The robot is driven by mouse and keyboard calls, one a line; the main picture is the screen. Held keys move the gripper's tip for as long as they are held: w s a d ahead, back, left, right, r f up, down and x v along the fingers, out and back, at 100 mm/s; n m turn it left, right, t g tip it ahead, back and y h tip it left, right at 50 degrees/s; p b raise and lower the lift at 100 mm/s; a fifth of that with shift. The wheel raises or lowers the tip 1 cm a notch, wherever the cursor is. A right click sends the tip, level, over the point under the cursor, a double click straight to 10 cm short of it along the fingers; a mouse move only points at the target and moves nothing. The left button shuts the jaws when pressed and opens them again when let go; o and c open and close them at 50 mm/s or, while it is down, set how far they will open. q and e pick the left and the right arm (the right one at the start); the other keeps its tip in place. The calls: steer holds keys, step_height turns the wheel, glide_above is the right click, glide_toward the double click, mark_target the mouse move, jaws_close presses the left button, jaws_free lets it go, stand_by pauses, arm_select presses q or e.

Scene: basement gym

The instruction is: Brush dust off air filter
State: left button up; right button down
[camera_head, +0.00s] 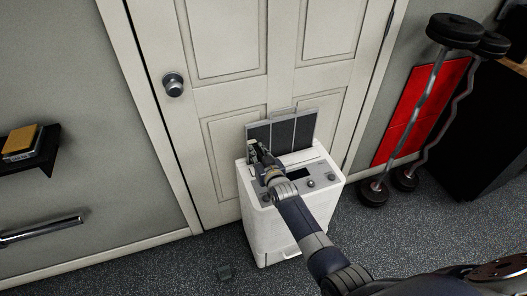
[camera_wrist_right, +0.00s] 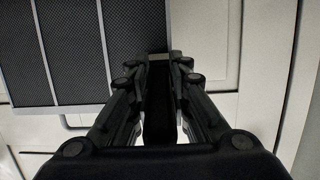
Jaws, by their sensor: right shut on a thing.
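The air filter (camera_head: 290,133) has dark mesh panels in a grey frame and stands upright at the top back of a white appliance (camera_head: 265,215). In the right wrist view the filter (camera_wrist_right: 85,45) fills the upper left, close to the fingers. My right gripper (camera_head: 257,152) is at the filter's left end, above the appliance's top. In its wrist view the gripper (camera_wrist_right: 160,75) is shut on a narrow dark thing (camera_wrist_right: 158,110), which looks like the brush, mostly hidden by the fingers. I cannot tell if it touches the filter. Dust cannot be made out. My left gripper is out of view.
A closed white door (camera_head: 235,60) is right behind the appliance. A wall shelf (camera_head: 35,158) is on the left. Barbells (camera_head: 430,100) lean by a red panel (camera_head: 418,115) on the right.

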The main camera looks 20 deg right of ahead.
stand_by(0.3)
steer(key=p+v, duration=0.3)
steer(key=shift+s+f, duration=0.15)
steer(key=shift+s, duration=0.25)
steer(key=shift+s+f+p, duration=0.15)
steer(key=shift+s+p, duration=1.45)
steer(key=shift+s, duration=1.05)
